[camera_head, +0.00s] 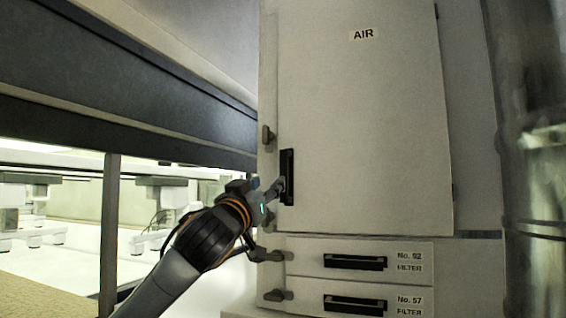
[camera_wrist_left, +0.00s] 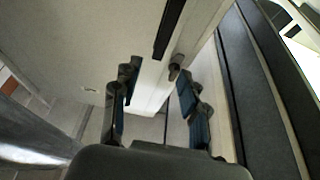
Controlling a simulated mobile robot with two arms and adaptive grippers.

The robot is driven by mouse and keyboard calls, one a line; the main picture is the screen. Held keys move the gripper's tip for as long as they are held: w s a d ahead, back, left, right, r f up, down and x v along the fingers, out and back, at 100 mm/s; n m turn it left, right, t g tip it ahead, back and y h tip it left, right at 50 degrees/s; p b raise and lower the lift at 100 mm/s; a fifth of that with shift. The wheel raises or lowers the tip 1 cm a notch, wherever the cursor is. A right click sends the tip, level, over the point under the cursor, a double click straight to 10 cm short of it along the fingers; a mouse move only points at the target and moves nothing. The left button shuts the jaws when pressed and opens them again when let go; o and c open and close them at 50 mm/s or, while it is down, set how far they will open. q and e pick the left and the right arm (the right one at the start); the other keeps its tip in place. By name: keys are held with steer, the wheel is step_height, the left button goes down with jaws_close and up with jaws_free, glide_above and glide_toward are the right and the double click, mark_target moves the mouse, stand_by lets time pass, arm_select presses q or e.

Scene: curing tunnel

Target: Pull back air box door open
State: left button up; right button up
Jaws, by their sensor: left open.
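The air box door (camera_head: 365,120) is a tall pale panel labelled AIR, and it looks shut. Its black upright handle (camera_head: 287,160) is near the left edge. My left gripper (camera_head: 277,187) is at the lower part of this handle, with its fingers partly overlapping it. In the left wrist view, the two fingers of the left gripper (camera_wrist_left: 153,92) are spread apart with nothing between them. The black handle (camera_wrist_left: 169,28) lies ahead of them on the door (camera_wrist_left: 90,40). Whether a finger touches the handle cannot be told. My right gripper is not in view.
A grey latch (camera_head: 268,135) sits left of the handle. Below the door are two filter drawers, No. 92 (camera_head: 310,250) and No. 57 (camera_head: 310,290), with latches at their left. A dark beam (camera_head: 120,100) runs along the left. A shiny column (camera_head: 540,200) stands at the right.

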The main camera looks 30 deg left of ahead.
mark_target(283, 164)
arm_select(q)
steer(key=p+x, duration=0.2)
steer(key=x, duration=0.2)
steer(key=p+x, duration=0.3)
steer(key=x, duration=0.1)
steer(key=r+p+x, duration=0.1)
steer(key=p+x, duration=0.2)
steer(key=x, duration=0.1)
steer(key=shift+a+r, duration=0.15)
steer(key=shift+a, duration=0.1)
steer(key=shift+w+a+p, duration=0.15)
steer(key=shift+w+p, duration=0.25)
steer(key=shift+w, duration=0.35)
jaws_close()
